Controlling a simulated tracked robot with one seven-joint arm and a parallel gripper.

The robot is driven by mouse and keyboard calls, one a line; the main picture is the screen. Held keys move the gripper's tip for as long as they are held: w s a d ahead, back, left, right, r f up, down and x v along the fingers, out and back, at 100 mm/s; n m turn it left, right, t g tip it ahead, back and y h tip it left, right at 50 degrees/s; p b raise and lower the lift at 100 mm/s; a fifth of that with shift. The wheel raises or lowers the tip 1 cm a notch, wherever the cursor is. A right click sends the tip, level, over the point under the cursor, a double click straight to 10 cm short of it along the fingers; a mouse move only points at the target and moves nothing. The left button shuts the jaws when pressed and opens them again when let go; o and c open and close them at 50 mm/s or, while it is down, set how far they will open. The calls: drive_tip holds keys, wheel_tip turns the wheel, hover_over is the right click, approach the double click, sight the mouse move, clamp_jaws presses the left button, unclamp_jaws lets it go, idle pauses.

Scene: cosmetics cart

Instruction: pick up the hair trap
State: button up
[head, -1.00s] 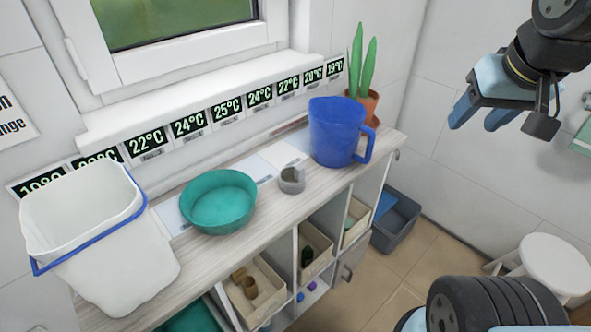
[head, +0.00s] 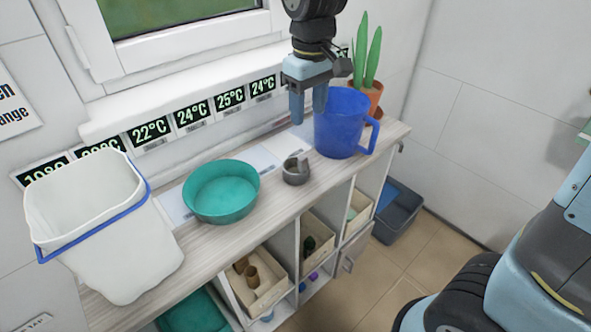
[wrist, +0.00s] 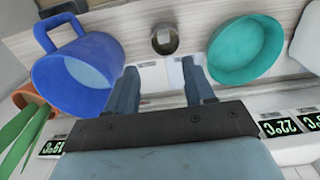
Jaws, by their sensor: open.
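The hair trap appears to be the small grey ring-like cup (head: 296,171) on the wooden shelf top, between the teal bowl and the blue jug. It also shows in the wrist view (wrist: 164,40), beyond the fingertips and roughly centred between them. My gripper (head: 308,112) is open and empty, pointing down above the back of the shelf. It is higher than the grey cup and behind it, close to the left of the blue jug. In the wrist view both fingers of my gripper (wrist: 160,75) stand apart with nothing between them.
The blue jug (head: 340,135) stands right of the cup, with a potted plant (head: 368,90) behind it. The teal bowl (head: 222,196) and a white bucket (head: 105,235) stand to the left. The window sill and wall are close behind my gripper. Open compartments (head: 258,285) lie below.

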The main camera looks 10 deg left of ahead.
sight(300, 159)
drive_tip(key=shift+n, duration=0.3)
drive_tip(key=f, duration=0.3)
drive_tip(key=a+f, duration=0.1)
drive_tip(key=f, duration=0.5)
drive_tip(key=shift+s+a+f, duration=0.15)
drive_tip(key=shift+a+f, duration=0.15)
drive_tip(key=shift+a, duration=0.1)
drive_tip(key=shift+w+d+f, duration=0.1)
drive_tip(key=shift+w+f, duration=0.1)
drive_tip(key=shift+f, duration=1.1)
drive_tip(key=shift+w+d+f, duration=0.1)
drive_tip(key=shift+w+f, duration=0.1)
drive_tip(key=shift+f, duration=1.1)
clamp_jaws()
